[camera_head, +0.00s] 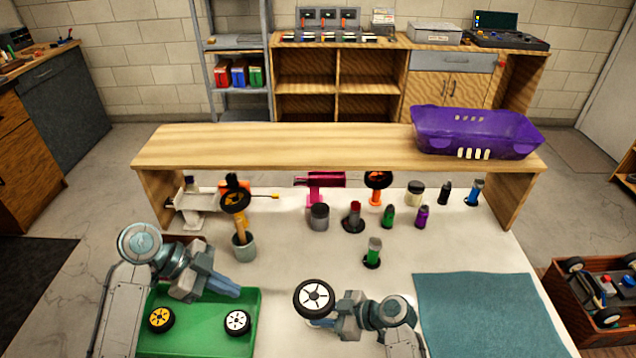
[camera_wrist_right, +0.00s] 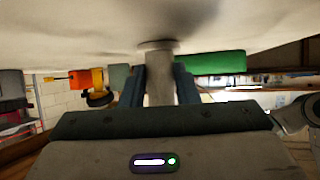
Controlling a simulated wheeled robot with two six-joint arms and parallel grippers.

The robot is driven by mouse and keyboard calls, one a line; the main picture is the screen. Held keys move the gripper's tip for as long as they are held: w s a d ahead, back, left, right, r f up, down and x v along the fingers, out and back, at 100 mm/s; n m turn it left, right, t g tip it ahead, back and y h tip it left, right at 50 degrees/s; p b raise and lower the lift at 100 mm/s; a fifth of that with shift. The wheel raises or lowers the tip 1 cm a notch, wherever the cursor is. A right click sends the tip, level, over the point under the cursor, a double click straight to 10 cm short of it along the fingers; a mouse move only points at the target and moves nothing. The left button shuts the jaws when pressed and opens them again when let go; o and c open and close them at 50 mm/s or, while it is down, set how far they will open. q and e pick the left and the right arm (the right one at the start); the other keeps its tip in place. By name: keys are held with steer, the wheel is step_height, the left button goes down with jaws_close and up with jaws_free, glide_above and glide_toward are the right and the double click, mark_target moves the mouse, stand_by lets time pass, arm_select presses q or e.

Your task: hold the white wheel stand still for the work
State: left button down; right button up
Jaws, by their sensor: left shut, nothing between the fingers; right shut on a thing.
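The white-spoked wheel (camera_head: 314,298) with a black tyre sits on top of its stand near the front middle of the table. It hides most of the stand in the head view. The right wrist view, which is upside down, shows the stand's pale post (camera_wrist_right: 160,88) and its foot against the table. My right gripper (camera_head: 318,322) comes in from the right below the wheel. Its two blue fingers (camera_wrist_right: 160,85) are shut on the post. My left gripper (camera_head: 234,292) is shut and empty over the green tray (camera_head: 200,345).
The tray holds a yellow-spoked wheel (camera_head: 161,318) and a white-spoked wheel (camera_head: 237,321). Several small bottles stand midtable. A teal mat (camera_head: 485,315) lies clear at right. A wooden shelf (camera_head: 300,145) bears a purple basket (camera_head: 470,130).

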steer(key=o, duration=1)
steer(key=shift+d, duration=0.1)
steer(key=v, duration=1.1)
steer(key=shift+s+d+r, duration=0.15)
steer(key=shift+d, duration=0.2)
